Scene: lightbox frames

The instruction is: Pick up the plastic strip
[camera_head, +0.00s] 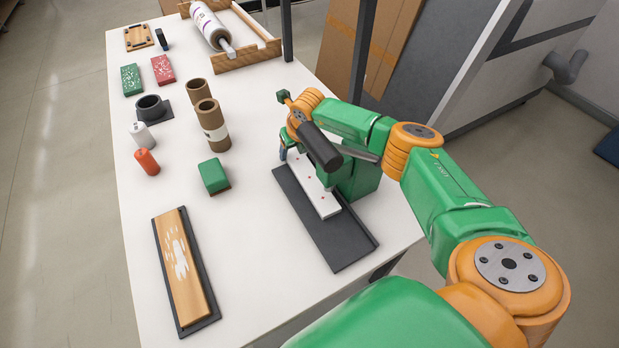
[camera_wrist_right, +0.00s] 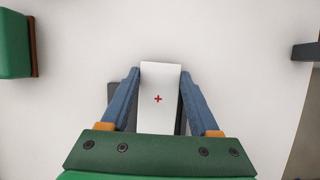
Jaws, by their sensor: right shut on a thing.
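The plastic strip (camera_head: 325,204) is white with small red crosses. In the head view it lies along or just over a dark grey tray (camera_head: 342,247), partly hidden by my right arm; I cannot tell whether it touches the tray. My right gripper (camera_head: 284,152) is at the strip's far end. In the right wrist view the blue fingers of my right gripper (camera_wrist_right: 160,78) are shut on the strip (camera_wrist_right: 160,112), one on each side, with its end showing between them. My left gripper is not in view.
A green block (camera_head: 213,175), brown tubes (camera_head: 213,130), an orange cylinder (camera_head: 147,162) and a white bottle (camera_head: 141,135) stand left of the tray. A wooden board (camera_head: 180,265) lies front left. A film roll rack (camera_head: 245,55) is at the back.

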